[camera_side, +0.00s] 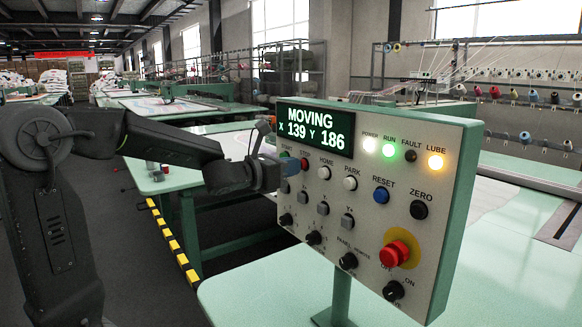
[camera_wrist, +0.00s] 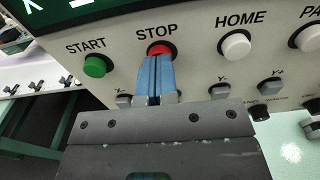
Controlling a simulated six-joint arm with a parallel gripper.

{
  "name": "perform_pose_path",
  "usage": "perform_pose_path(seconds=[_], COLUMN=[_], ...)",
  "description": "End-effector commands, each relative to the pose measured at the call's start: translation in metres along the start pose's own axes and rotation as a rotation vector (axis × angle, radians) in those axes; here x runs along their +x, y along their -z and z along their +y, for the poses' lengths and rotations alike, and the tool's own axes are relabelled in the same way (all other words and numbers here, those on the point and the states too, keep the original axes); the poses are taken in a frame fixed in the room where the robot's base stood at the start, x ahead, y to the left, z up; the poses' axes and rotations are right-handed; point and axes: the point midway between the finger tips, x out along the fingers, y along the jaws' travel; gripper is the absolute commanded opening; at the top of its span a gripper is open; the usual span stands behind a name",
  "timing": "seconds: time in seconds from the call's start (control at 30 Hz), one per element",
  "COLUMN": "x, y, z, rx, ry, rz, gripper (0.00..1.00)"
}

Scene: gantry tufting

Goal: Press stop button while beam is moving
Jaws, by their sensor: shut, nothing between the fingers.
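The red stop button (camera_wrist: 160,48) sits under the STOP label on the control panel (camera_side: 452,200); it also shows in the side view (camera_side: 304,164). My gripper (camera_wrist: 156,60) is shut and empty, its blue fingertips in front of the button's lower part. In the side view my gripper (camera_side: 291,167) is at the panel's left part, just left of the stop button. I cannot tell whether the tips touch it. The display (camera_side: 315,128) reads MOVING, X 139, Y 186. The green RUN lamp (camera_side: 389,151) is lit; the FAULT lamp (camera_side: 411,156) is dark.
The green start button (camera_wrist: 95,66) is close left of the tips, and the white home button (camera_wrist: 236,46) is to the right. Grey axis buttons (camera_wrist: 220,90) lie just below. A red emergency mushroom button (camera_side: 397,253) is lower right. Floor is open left of the panel.

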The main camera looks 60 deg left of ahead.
Motion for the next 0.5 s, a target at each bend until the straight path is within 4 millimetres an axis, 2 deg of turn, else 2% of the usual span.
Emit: perform_pose_path(seconds=[0.33, 0.5], x=[0.002, 0.016], y=[0.0, 0.0], z=[0.0, 0.0], rx=[0.0, -0.001], ry=[0.0, 0.001], rz=[0.0, 0.0], gripper=[0.0, 0.0])
